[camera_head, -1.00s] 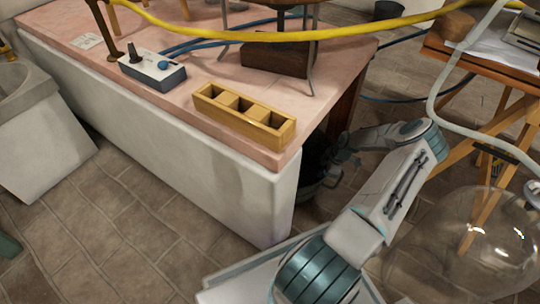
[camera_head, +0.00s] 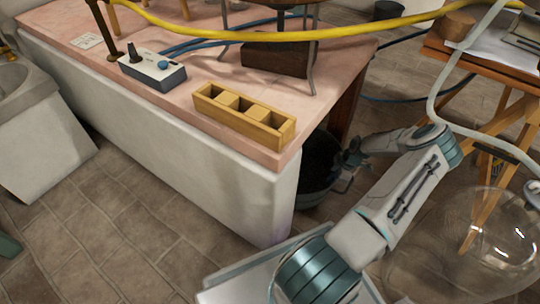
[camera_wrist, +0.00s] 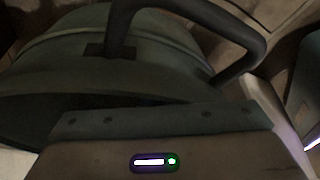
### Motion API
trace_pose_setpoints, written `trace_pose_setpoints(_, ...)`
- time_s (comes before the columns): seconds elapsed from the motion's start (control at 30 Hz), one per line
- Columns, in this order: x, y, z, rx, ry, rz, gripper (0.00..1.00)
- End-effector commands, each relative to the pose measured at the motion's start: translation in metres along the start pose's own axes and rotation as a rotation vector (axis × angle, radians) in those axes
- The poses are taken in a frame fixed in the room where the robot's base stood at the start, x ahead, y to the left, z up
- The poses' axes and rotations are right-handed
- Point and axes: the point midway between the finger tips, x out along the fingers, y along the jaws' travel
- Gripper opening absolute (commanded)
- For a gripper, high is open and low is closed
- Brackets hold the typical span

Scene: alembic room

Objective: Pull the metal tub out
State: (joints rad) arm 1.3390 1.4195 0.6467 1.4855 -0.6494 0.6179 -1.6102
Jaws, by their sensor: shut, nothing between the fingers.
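The dark metal tub (camera_head: 312,196) stands on the floor beneath the right end of the pink-topped table, its left part hidden by the white table side. My gripper (camera_head: 350,160) is at the tub's right rim; its fingers are small and dark there. In the wrist view the tub's curved wall (camera_wrist: 170,60) fills much of the picture, with a thick dark handle (camera_wrist: 245,38) looping out from it. My gripper's body spans the bottom of that view and its fingertips are hidden. The gripper is shut with nothing held; whether it touches the handle I cannot tell.
The table (camera_head: 210,170) overhangs the tub. A wooden box with compartments (camera_head: 243,117) sits near its corner.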

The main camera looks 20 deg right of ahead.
Motion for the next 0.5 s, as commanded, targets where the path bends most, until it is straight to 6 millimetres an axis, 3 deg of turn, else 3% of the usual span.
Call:
trace_pose_setpoints(0.2,-0.0032,-0.0091,0.0139,0.004,-0.003,-0.003,0.00)
trace_pose_setpoints(0.5,-0.0040,-0.0103,0.0158,0.002,-0.003,-0.003,0.00)
